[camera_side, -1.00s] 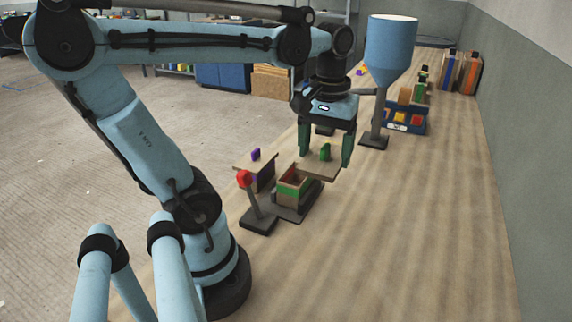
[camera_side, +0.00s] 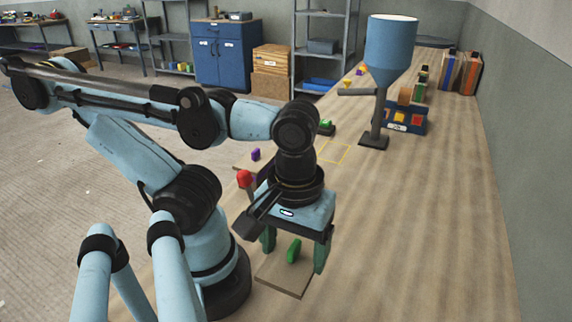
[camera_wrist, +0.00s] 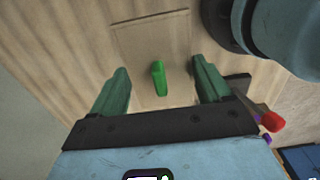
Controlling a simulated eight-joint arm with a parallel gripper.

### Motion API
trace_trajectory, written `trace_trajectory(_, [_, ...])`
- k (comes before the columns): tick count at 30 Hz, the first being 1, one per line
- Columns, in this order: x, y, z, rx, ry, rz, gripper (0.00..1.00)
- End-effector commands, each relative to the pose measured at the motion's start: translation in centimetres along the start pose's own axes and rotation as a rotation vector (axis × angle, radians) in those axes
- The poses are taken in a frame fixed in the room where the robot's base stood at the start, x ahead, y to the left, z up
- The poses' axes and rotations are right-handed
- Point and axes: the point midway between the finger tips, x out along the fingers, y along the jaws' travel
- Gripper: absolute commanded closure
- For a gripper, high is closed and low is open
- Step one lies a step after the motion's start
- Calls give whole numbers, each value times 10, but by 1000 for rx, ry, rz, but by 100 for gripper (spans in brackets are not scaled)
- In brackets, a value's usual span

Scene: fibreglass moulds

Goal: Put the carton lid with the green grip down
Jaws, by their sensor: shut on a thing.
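The carton lid (camera_side: 278,280) is a flat brown board with an upright green grip (camera_side: 294,250) in its middle. The carton is hidden behind my arm in the side view.
A red-topped stand (camera_side: 244,179) and a small purple grip (camera_side: 255,154) are close behind my gripper. Table to the right is clear.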

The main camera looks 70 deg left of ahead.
Motion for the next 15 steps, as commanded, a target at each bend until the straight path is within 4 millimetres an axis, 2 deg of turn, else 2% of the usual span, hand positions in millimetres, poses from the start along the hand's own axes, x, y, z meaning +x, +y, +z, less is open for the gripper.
trace_trajectory(5, [6,-3,0,-5,0,0,51])
trace_trajectory(15, [29,-16,-37,-11,0,0,51])
